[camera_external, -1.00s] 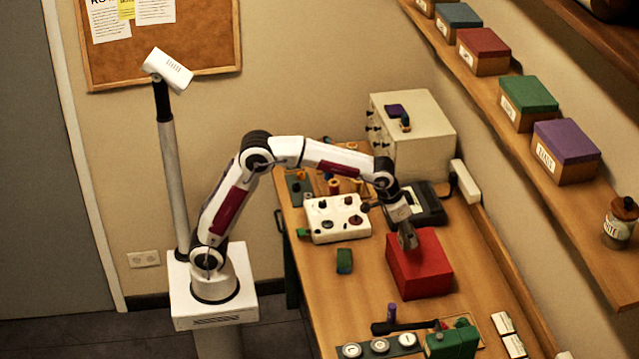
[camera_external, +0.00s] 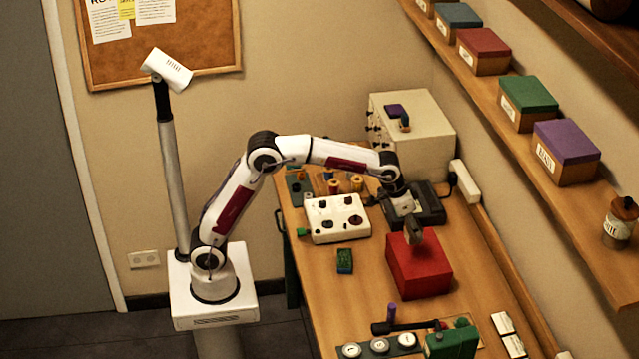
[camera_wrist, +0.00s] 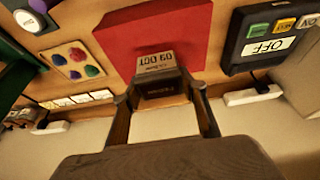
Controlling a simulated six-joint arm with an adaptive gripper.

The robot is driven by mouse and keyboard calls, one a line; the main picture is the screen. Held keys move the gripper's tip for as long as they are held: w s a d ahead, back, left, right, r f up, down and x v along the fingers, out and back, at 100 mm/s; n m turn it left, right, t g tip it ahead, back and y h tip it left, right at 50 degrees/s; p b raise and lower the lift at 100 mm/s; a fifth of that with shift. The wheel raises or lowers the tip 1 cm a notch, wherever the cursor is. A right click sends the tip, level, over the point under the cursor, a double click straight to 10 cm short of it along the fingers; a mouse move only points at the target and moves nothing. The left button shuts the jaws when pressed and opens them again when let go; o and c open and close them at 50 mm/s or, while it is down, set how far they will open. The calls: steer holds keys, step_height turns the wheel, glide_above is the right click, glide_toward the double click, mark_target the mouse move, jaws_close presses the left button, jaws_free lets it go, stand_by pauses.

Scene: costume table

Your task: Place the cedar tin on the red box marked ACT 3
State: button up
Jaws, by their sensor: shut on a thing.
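The red box (camera_external: 420,272) stands on the table, and its red top fills the upper middle of the wrist view (camera_wrist: 135,30). No ACT 3 marking is readable on it. My gripper (camera_wrist: 160,104) is shut on a small dark tin (camera_wrist: 160,88) with a pale label reading "09 OCT"; smaller lettering on its dark face is too blurred to read surely. In the external view, my gripper (camera_external: 413,236) is at the far part of the red box's top, and the tin is mostly hidden there. I cannot tell whether the tin touches the box.
A white panel with knobs (camera_external: 325,232) and a dark device (camera_external: 430,212) stand behind the box. A small green block (camera_external: 345,261) lies to its left. A green item (camera_external: 450,343) and round dials (camera_external: 380,346) are in front.

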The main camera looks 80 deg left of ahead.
mark_target(407, 230)
steer(key=shift+f, duration=1.1)
steer(key=shift+f, duration=2)
steer(key=shift+f, duration=0.1)
steer(key=o, duration=1.1)
steer(key=shift+o, duration=0.2)
steer(key=v, duration=1)
steer(key=shift+r, duration=0.25)
steer(key=shift+v, duration=0.9)
